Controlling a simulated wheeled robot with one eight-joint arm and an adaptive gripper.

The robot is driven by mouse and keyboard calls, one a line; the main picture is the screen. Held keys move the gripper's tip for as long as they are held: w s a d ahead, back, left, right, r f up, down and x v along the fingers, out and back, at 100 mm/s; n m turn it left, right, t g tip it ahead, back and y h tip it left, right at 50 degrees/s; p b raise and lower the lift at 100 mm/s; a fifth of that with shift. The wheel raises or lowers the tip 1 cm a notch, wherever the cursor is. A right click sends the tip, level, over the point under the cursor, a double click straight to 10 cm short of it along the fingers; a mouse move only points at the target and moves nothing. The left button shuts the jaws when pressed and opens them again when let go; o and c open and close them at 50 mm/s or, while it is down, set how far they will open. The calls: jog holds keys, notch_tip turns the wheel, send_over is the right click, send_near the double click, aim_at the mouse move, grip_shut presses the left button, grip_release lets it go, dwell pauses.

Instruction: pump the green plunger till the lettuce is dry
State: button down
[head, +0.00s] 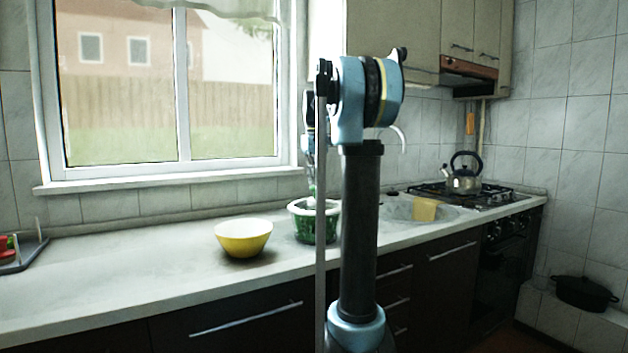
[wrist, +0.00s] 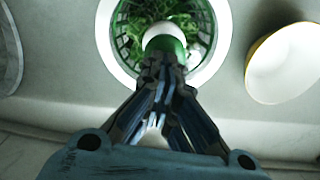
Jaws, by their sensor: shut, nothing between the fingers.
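The salad spinner (head: 303,228) stands on the counter, a green basket in a bowl with a white rim, partly hidden behind my arm. In the wrist view its white rim (wrist: 224,52) rings green lettuce (wrist: 201,18). The plunger (wrist: 166,43) stands in the middle, green with a white part. My gripper (wrist: 163,66) is shut and empty, its fingertips right at the plunger from above. I cannot tell whether they touch it. In the head view the gripper (head: 312,188) points down over the spinner, partly hidden by my arm.
A yellow bowl (head: 243,240) stands left of the spinner and also shows in the wrist view (wrist: 285,65). A sink (head: 400,208) with a yellow item (head: 425,210) and a stove with a kettle (head: 463,175) lie right. The counter at left is mostly clear.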

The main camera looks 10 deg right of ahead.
aim_at(315, 187)
jog(key=shift+f, duration=1.8)
notch_tip(315, 187, up, 14)
jog(key=shift+w, duration=0.1)
notch_tip(315, 187, up, 4)
jog(key=shift+f, duration=0.15)
jog(key=shift+f, duration=0.15)
